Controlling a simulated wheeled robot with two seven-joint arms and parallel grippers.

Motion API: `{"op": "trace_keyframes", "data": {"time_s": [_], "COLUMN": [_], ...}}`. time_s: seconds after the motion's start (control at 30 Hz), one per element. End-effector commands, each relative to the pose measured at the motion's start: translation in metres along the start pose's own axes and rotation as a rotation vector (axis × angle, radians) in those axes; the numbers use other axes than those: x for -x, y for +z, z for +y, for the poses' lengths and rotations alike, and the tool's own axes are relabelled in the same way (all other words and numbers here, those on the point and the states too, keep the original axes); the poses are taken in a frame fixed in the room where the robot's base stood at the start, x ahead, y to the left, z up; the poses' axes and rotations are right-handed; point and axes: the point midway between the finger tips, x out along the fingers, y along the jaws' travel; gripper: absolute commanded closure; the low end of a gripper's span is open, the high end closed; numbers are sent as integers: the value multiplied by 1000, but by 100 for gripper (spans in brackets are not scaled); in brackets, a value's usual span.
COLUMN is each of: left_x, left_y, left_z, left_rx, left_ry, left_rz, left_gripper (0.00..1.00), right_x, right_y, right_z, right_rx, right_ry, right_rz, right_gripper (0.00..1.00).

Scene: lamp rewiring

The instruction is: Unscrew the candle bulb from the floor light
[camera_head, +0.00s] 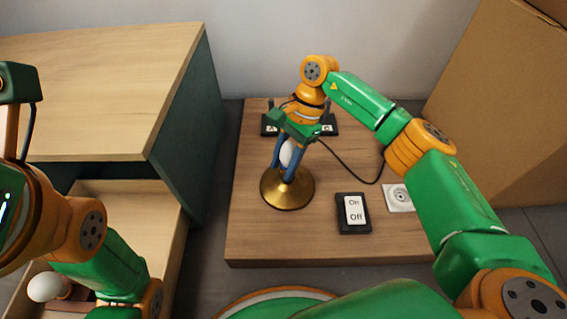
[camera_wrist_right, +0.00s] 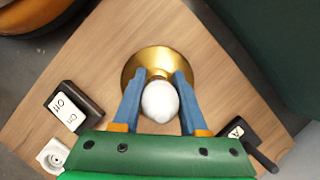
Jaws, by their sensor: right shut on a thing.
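The floor light (camera_head: 288,193) has a round gold base and stands on the low wooden board. The white candle bulb (camera_head: 288,153) is upright on it; the wrist view shows the bulb (camera_wrist_right: 160,102) from above. My right gripper (camera_head: 285,170) points down from above, with its blue fingers on either side of the bulb. It is shut on the bulb, fingertips low near the gold neck (camera_wrist_right: 155,68). The fingers hide part of the bulb and neck. My left arm comes in at the left, but its fingers are not visible.
A black On/Off switch (camera_head: 353,213) and a white socket (camera_head: 398,198) are to the right of the light. A black cable (camera_head: 350,174) runs across the board. A round white bulb (camera_head: 45,287) lies in the open drawer (camera_head: 130,205). A cardboard box (camera_head: 505,110) stands at right.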

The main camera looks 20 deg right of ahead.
Motion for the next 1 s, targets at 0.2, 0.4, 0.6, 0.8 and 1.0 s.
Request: {"op": "trace_keyframes", "data": {"time_s": [0.2, 0.4, 0.6, 0.8, 1.0], "left_x": [19, 18, 18, 18, 18], "left_y": [-6, -5, -5, -5, -5], "left_z": [4, 4, 4, 4, 4], "left_rx": [0, 0, 0, 0, 0], "left_ry": [1, 2, 2, 2, 2], "left_rz": [0, -1, -1, -1, 0], "left_gripper": [55, 55, 55, 55, 55], "right_x": [-3, 1, 1, 1, 1], "right_y": [-2, -2, -3, -3, -3], "right_z": [3, 7, 8, 8, 8], "right_rx": [337, 626, 646, 645, 645], "right_ry": [143, 263, 270, 269, 268], "right_rz": [4, 3, 1, 1, 1], "right_gripper": [100, 100, 100, 23, 23]}}
